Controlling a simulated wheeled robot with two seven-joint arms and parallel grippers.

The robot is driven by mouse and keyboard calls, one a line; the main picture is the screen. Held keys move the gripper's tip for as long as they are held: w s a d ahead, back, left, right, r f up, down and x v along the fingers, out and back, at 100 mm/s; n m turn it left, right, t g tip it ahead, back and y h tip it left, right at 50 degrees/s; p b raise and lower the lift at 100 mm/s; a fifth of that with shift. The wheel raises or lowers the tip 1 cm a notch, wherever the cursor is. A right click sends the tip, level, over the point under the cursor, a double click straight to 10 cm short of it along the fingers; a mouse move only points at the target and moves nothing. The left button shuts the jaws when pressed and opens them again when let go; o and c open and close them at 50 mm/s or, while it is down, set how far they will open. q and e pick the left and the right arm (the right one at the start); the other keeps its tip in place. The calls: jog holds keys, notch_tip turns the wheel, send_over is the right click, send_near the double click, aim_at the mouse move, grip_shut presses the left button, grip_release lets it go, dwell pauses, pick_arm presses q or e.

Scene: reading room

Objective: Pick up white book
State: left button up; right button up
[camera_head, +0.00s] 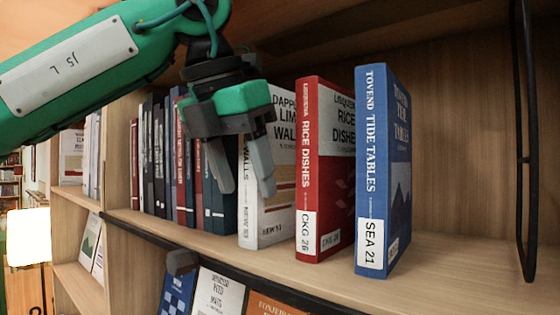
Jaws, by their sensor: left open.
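The white book (283,220) stands upright on the wooden shelf, between a row of dark books on its left and a red book (310,172) on its right. My left gripper (245,190) is open, its grey fingers pointing down in front of the white book. The fingers overlap the book's spine and cover in the picture, hiding part of its title. I cannot tell whether they touch it. My right gripper is not in the frame.
A blue book (383,170) stands right of the red one with a gap between them. Several dark books (170,165) are packed to the left. Bare shelf (460,270) lies to the right, before a black metal bracket (526,150). More books stand on the shelf below.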

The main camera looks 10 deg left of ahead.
pick_arm(q)
jog(key=shift+d, duration=0.15)
jog(key=shift+f, duration=0.25)
dwell(0.4)
grip_shut()
